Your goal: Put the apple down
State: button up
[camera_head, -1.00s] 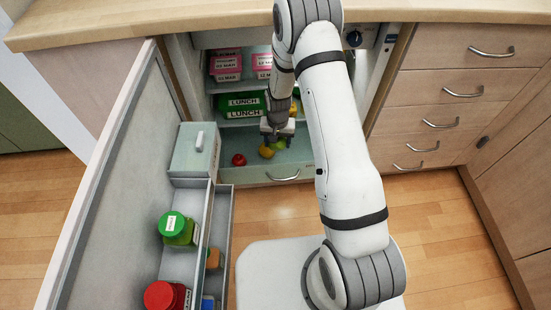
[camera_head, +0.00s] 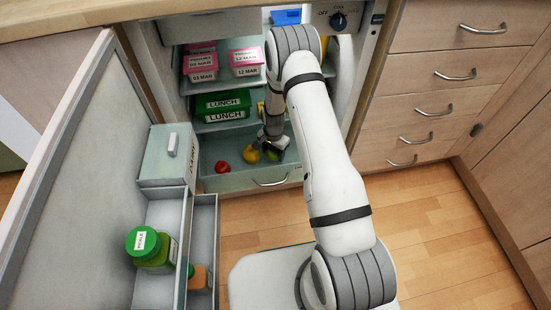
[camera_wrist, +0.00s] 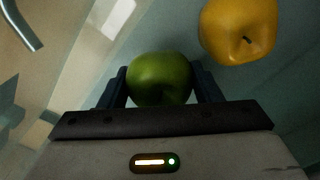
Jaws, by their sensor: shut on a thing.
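The green apple (camera_wrist: 160,78) sits between the two dark fingers of my gripper (camera_wrist: 161,88) in the wrist view, and the jaws are shut on it. In the head view my gripper (camera_head: 273,147) is low in the open fridge, at the bottom drawer (camera_head: 225,182). The green apple (camera_head: 272,155) shows there just below the fingers. A yellow fruit (camera_head: 251,154) lies close to its left, and it also shows at the upper right of the wrist view (camera_wrist: 240,30). I cannot tell whether the apple touches the drawer floor.
A red fruit (camera_head: 221,167) lies further left in the drawer.

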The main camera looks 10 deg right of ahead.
aim_at(274, 157)
notch_tip(274, 157, down, 3)
jog(key=shift+f+b, duration=0.15)
jog(key=shift+b, duration=0.4)
jog(key=o, duration=0.8)
notch_tip(274, 157, up, 12)
jog(key=p, duration=0.4)
jog(key=shift+s+p, duration=0.1)
jog(key=shift+p, duration=0.3)
jog(key=shift+r, duration=0.2)
